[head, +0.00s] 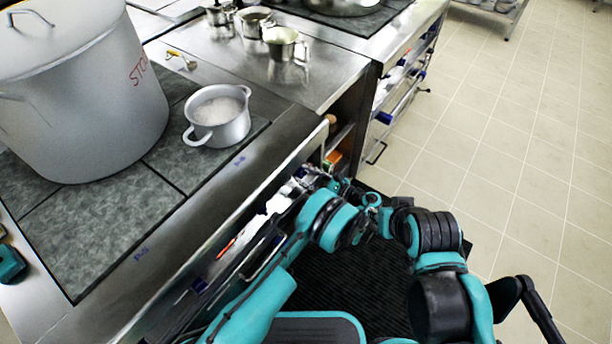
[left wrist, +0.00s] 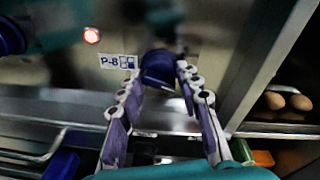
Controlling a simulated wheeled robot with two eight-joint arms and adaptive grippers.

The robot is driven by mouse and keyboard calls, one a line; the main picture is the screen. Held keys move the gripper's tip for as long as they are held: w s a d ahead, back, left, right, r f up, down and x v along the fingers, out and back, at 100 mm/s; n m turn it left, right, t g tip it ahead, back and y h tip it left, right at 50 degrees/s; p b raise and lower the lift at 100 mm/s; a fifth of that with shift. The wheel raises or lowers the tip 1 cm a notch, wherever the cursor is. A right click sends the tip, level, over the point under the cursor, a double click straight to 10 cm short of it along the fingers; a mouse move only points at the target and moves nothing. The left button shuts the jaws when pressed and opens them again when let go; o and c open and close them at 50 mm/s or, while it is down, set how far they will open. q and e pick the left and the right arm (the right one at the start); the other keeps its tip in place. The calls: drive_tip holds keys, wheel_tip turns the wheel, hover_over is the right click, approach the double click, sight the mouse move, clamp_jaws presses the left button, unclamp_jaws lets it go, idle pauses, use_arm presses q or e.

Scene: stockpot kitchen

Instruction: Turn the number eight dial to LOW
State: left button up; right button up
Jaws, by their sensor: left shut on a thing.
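The number eight dial (left wrist: 160,68) is a dark blue knob on the steel front panel, just right of a label (left wrist: 118,62) reading P-8. My left gripper (left wrist: 161,76) has its fingers closed around the dial, one on each side. The dial's pointer and any LOW mark cannot be made out. In the head view my left gripper (head: 318,182) is at the stove's front face, small and partly hidden, and the dial is not distinguishable there. My right arm bends in front of the stove; its gripper cannot be made out clearly.
A lit red lamp (left wrist: 92,35) and another dark blue knob (left wrist: 10,38) are left of the label. A shelf with eggs (left wrist: 287,101) opens at the right. On the stove stand a large stockpot (head: 80,95) and a small pot (head: 217,116). Floor is free at right.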

use_arm(q)
drive_tip(key=shift+m, duration=0.3)
drive_tip(key=o, duration=1.2)
drive_tip(key=shift+w, duration=0.1)
drive_tip(key=shift+c, duration=0.2)
